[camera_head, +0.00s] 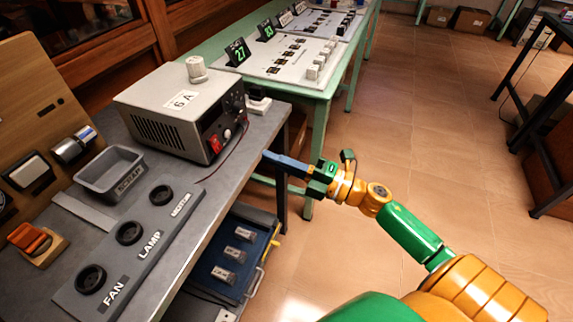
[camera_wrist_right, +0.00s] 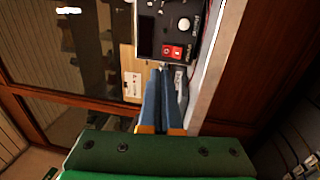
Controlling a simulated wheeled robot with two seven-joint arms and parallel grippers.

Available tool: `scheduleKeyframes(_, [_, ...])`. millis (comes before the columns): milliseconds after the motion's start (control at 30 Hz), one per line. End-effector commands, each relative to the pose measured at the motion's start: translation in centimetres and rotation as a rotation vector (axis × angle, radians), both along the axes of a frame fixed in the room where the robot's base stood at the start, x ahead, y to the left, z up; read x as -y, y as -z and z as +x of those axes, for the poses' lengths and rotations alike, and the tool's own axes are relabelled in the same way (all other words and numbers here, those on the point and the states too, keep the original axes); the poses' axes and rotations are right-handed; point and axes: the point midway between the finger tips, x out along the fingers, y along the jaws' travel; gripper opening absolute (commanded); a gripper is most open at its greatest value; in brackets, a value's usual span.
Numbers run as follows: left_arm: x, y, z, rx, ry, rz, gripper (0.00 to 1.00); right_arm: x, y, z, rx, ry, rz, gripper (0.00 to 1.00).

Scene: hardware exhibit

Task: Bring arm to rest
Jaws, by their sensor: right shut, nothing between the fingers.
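My right arm comes in from the lower right in the head view. My right gripper (camera_head: 268,157) points left over the front edge of the grey bench, just right of the grey power supply box (camera_head: 165,128). Its blue fingers are together and hold nothing. In the right wrist view, the gripper (camera_wrist_right: 166,72) shows shut, with the box's red switch (camera_wrist_right: 172,51) beyond the fingertips. I cannot tell the exact gap between fingertips and box. My left gripper is not in view.
The grey bench (camera_head: 205,210) holds a SCRAP tray (camera_head: 107,172) and a panel marked FAN, LAMP and MOTOR (camera_head: 125,240). A blue drawer tray (camera_head: 237,255) sits below. A green table (camera_head: 320,92) stands behind. The tiled floor (camera_head: 430,140) to the right is clear.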

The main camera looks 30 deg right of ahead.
Motion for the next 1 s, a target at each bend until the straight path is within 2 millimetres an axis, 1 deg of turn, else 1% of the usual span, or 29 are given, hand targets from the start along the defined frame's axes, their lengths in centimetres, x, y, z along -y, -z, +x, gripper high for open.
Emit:
scheduleKeyframes(100, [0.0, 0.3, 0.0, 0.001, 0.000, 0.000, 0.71, 0.9, 0.2, -1.2, -0.002, 0.001, 0.000, 0.00])
scheduleKeyframes(200, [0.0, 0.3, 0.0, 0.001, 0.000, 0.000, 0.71, 1.3, 0.1, -1.6, -0.001, 0.000, 0.001, 0.00])
scheduleKeyframes(667, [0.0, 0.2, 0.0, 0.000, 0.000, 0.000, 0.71, 1.4, 0.1, -1.7, -0.001, 0.002, 0.002, 0.00])
scheduleKeyframes(733, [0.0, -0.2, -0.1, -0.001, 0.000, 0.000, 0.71, 2.1, 0.6, -1.3, -0.037, 0.038, 0.032, 0.00])
scheduleKeyframes(767, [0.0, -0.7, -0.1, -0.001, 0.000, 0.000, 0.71, 2.9, 1.3, -0.9, -0.077, 0.077, 0.067, 0.00])
scheduleKeyframes(833, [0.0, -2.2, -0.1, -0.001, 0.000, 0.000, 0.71, 5.7, 4.7, -0.1, -0.236, 0.225, 0.193, 0.00])
scheduleKeyframes(867, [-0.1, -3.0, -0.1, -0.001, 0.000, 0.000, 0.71, 7.0, 7.1, -0.1, -0.329, 0.308, 0.261, 0.00])
scheduleKeyframes(900, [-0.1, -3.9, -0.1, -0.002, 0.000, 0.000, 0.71, 8.5, 10.8, -0.7, -0.465, 0.425, 0.355, 0.00])
scheduleKeyframes(933, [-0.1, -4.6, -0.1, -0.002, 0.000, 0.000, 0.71, 9.4, 13.8, -1.7, -0.570, 0.511, 0.419, 0.00])
scheduleKeyframes(967, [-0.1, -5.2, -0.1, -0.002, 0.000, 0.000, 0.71, 9.9, 16.7, -3.0, -0.670, 0.592, 0.477, 0.00])
scheduleKeyframes(1000, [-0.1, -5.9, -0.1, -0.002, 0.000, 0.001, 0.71, 10.0, 20.5, -5.2, -0.802, 0.694, 0.543, 0.00])
